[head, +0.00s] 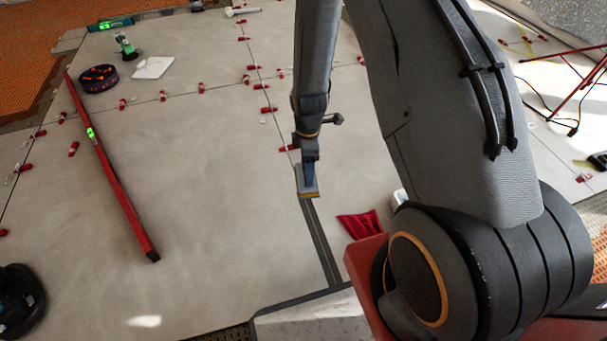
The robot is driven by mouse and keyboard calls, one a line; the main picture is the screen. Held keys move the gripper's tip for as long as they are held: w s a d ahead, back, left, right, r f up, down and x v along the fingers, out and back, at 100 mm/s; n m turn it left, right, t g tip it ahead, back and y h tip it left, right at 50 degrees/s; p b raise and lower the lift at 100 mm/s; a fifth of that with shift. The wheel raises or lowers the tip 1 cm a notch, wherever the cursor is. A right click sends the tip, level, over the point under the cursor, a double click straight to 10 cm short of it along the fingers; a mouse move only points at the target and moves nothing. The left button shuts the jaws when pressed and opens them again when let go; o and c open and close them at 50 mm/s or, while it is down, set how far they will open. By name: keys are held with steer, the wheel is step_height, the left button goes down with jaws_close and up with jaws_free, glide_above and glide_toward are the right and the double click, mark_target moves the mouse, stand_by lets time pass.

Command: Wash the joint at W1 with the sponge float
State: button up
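My gripper (309,153) points down at the middle of the picture and is shut on the blue handle of the sponge float (308,190). The float has a pale grey plate with a yellow-orange sponge layer under it. It is at the upper end of a wide dark joint (318,243) between the large grey tiles. The joint runs from the float down toward the bottom of the picture. The float covers part of the joint line, and I cannot tell whether the sponge touches the floor. No W1 label is readable.
Red levelling clips (265,110) line the thinner joints. A long red level (112,178) lies at left. A dark round container (98,78) and a white tile piece (153,67) are farther back. A red cloth (361,225) lies right of the joint.

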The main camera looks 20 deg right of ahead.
steer(key=shift+w+f+n+b, duration=0.55)
steer(key=shift+w+f+b, duration=0.1)
steer(key=shift+f+b, duration=0.35)
steer(key=shift+w+f+n+b, duration=0.55)
steer(key=shift+w+f+b, duration=0.05)
steer(key=shift+f+b, duration=0.35)
step_height(320, 180, down, 7)
steer(key=b, duration=0.6)
steer(key=shift+r, duration=0.2)
